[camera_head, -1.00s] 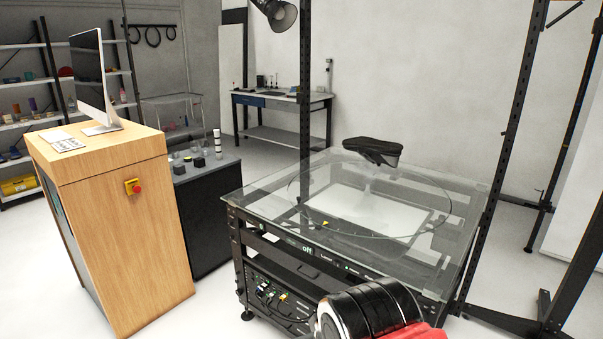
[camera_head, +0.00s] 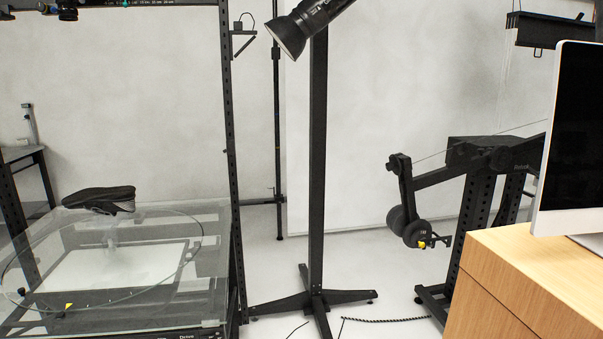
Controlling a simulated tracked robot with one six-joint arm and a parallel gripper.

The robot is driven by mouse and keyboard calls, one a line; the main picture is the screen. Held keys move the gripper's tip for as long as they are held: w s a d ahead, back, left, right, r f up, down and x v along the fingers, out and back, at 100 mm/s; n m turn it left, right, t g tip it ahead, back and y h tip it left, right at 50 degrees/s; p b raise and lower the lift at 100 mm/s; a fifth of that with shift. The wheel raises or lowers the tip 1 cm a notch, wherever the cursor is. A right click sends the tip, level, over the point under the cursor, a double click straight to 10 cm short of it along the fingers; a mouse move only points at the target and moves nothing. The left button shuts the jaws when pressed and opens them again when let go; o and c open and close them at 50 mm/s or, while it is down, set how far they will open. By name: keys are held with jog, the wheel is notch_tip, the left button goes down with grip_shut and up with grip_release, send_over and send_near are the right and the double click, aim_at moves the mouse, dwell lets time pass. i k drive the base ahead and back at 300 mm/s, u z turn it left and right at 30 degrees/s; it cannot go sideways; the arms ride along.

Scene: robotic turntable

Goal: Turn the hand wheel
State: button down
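No part that I can clearly make out as a hand wheel shows in the head view. Black round discs (camera_head: 409,224) with a small yellow part sit at the lower end of a black jointed arm (camera_head: 440,178) on a stand right of the middle; I cannot tell whether one of them is a hand wheel. The glass-topped turntable (camera_head: 150,305) is at the lower left, with a dark shoe (camera_head: 100,199) raised above its round clear plate. My gripper is not in view.
A black lamp stand (camera_head: 317,170) with spread feet rises in the middle, its lamp (camera_head: 290,35) at the top. A wooden cabinet (camera_head: 530,285) with a monitor (camera_head: 572,140) is at the right edge. Cables lie on the floor. White floor shows between the turntable and the cabinet.

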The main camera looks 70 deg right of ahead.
aim_at(394, 165)
jog(key=z, duration=2.95)
jog(key=i, duration=1.15)
jog(key=u, duration=0.9)
jog(key=i, duration=0.55)
jog(key=u, duration=0.3)
